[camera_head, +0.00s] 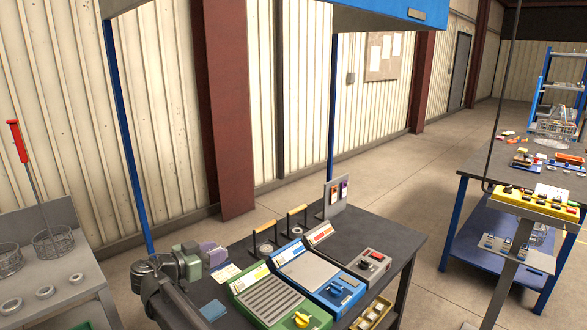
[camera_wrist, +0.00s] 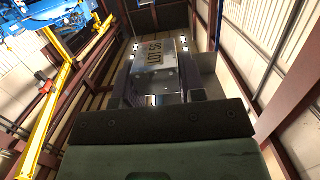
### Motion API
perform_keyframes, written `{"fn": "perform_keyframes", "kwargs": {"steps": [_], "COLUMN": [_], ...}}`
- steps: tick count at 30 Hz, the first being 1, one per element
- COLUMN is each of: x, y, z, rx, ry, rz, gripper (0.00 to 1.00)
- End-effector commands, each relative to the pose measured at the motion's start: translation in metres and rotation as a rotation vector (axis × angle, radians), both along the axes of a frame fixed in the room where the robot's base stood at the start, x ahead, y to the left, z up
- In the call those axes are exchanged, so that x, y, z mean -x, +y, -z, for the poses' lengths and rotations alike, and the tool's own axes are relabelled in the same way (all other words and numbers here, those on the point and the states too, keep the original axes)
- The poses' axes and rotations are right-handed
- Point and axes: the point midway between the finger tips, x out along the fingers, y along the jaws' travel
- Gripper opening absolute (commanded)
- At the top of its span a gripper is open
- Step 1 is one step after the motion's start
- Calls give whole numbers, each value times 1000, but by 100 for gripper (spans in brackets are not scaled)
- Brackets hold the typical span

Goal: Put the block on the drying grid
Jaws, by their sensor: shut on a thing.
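My gripper (camera_head: 201,259) is at the left end of the dark table in the head view, above its surface. The block is partly covered by the grey-green gripper. A green-framed unit with a grey slatted top, which looks like the drying grid (camera_head: 268,298), is on the table to the right of and nearer than the gripper. Its slats look empty.
A blue unit with a flat plate (camera_head: 306,272) is right beside the slatted one. Wooden-handled tools (camera_head: 266,240) and an upright panel (camera_head: 336,199) stand behind. A grey bench (camera_head: 55,292) with wire baskets is at far left.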

Motion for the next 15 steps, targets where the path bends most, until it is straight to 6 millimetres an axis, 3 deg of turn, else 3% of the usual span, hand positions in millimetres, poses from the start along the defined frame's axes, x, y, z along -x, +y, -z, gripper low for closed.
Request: {"fn": "perform_keyframes", "kwargs": {"steps": [1, 2, 8, 11, 15], "x": [0, 0, 0, 0, 0], "y": [0, 0, 0, 0, 0], "z": [-24, -27, -16, 5, 56], "rx": [0, 0, 0, 0, 0], "ry": [0, 0, 0, 0, 0], "rz": [0, 0, 0, 0, 0], "gripper": [2, 2, 2, 2, 2]}}
